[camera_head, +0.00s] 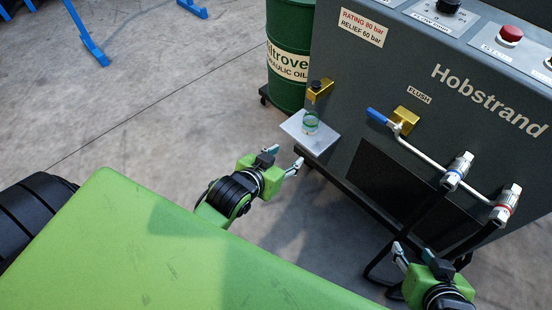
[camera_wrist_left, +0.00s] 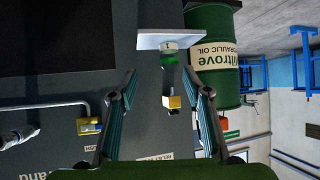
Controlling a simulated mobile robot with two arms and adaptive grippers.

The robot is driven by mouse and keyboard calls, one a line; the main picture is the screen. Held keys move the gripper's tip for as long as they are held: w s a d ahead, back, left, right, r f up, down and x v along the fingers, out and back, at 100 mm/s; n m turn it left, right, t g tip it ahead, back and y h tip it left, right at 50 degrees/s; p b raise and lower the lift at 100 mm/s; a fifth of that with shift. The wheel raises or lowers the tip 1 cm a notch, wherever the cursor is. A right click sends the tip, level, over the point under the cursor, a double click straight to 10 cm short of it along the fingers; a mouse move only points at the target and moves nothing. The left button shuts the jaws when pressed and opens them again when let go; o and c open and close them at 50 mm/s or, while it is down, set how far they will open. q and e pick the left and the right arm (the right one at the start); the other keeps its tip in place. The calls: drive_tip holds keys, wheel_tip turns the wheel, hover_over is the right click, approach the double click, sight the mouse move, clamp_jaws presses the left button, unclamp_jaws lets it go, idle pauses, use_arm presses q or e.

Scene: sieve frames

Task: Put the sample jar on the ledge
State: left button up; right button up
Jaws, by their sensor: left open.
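The sample jar (camera_head: 310,122), a small clear jar with a green band, stands upright on the ledge (camera_head: 322,141), a pale metal plate on the side of the dark machine. My left gripper (camera_head: 286,158) is open and empty, apart from the jar, on the near left side of the ledge. In the left wrist view, which is upside down, the jar (camera_wrist_left: 168,54) and the ledge (camera_wrist_left: 202,38) show beyond and between the open fingers (camera_wrist_left: 162,90). My right gripper (camera_head: 412,250) is at the lower right, with its fingers apart and nothing between them.
A brass valve block (camera_head: 320,90) sits on the machine just above the jar. A blue-handled lever (camera_head: 378,117) and a pipe with fittings (camera_head: 432,160) stick out to the right. A green oil drum (camera_head: 289,50) stands behind the ledge.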

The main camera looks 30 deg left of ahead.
use_arm(q)
drive_tip(key=s+d+g, duration=0.1)
drive_tip(key=s+g, duration=0.2)
drive_tip(key=s, duration=0.8)
drive_tip(key=shift+d+r+m+g, duration=0.25)
drive_tip(key=shift+r+m+g, duration=0.05)
drive_tip(key=shift+m, duration=0.1)
idle(1.1)
